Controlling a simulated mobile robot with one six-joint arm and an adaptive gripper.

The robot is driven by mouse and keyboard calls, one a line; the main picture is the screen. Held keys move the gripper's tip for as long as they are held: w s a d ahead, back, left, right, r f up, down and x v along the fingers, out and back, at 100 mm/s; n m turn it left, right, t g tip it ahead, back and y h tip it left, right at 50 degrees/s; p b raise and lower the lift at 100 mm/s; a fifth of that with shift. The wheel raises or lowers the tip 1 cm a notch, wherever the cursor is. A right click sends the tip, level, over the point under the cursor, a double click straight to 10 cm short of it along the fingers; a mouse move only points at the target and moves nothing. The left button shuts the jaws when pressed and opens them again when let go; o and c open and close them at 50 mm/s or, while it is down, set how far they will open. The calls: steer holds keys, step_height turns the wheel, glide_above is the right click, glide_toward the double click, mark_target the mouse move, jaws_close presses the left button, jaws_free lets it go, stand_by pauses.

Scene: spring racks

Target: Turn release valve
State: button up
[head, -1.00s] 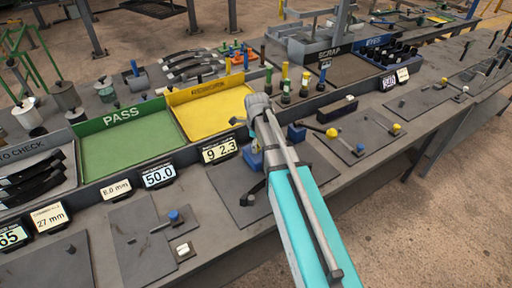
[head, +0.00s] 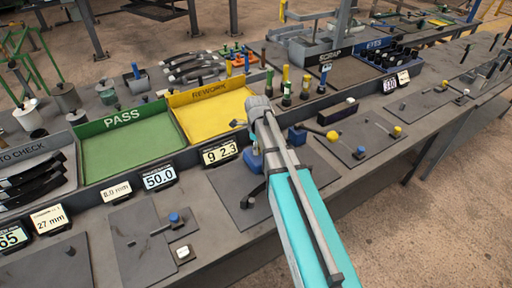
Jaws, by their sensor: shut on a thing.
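My arm reaches over the bench to a grey plate at the middle station. My gripper (head: 256,186) is low beside the plate, partly covered by my own arm; its dark fingers are hard to make out. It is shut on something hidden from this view. A blue block (head: 253,160) stands just behind it, partly covered. A small dark knob (head: 247,201) shows on the plate at the gripper's left. I cannot tell which part is the release valve, or its angle. A display reading 9 2.3 (head: 220,152) stands behind the plate.
A green PASS tray (head: 118,116) and a yellow REWORK tray (head: 197,96) stand behind the displays. Several upright springs or posts stand behind my wrist. A plate with a blue knob (head: 174,218) lies to the left; one with a yellow knob (head: 397,132) lies to the right.

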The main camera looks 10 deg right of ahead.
steer(key=shift+s+n, duration=0.1)
steer(key=shift+n, duration=0.3)
steer(key=n, duration=0.8)
steer(key=shift+n, duration=0.3)
steer(key=n, duration=0.4)
steer(key=shift+d+n, duration=0.1)
steer(key=shift+n, duration=2.2)
steer(key=o, duration=1.2)
steer(key=shift+c, duration=0.2)
